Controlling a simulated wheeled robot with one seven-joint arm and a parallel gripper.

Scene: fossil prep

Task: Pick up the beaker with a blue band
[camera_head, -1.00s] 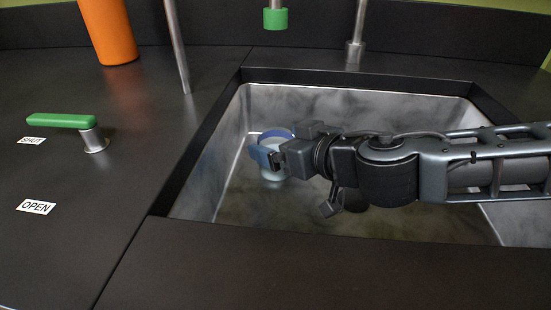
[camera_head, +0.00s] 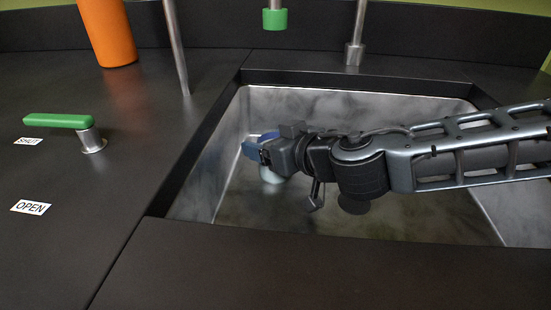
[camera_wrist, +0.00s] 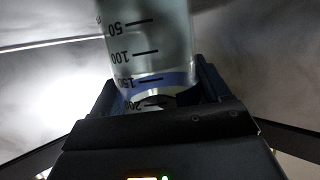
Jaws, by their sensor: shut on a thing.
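The beaker with a blue band (camera_head: 270,176) is inside the sink, near its left wall. It is pale and clear, and most of it is hidden behind my gripper (camera_head: 259,150) in the head view. In the wrist view the beaker (camera_wrist: 150,45) shows black volume marks and the blue band, with its marks upside down in the picture. My gripper (camera_wrist: 157,88) is shut on it, with a finger on each side near the band. I cannot tell whether its base touches the sink floor.
A green-tipped spout (camera_head: 274,19) hangs above the back, near metal posts and an orange cylinder (camera_head: 107,32).

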